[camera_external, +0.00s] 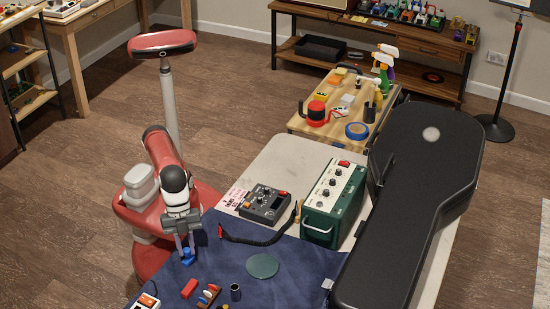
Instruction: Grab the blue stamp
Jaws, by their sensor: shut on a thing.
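The blue stamp (187,257) is a small bright blue piece at the left edge of the dark blue cloth. My gripper (186,246) points down over it and is shut on it, with the fingers on either side of its upper part. The stamp is at or just above the cloth; I cannot tell whether it touches. Its finer details are too small to see.
The cloth (222,268) holds a red block (189,289), a dark cup (235,292) and a round green disc (262,266). A pedal (265,204), a green amplifier box (335,203) and a black guitar case (415,210) stand to the right.

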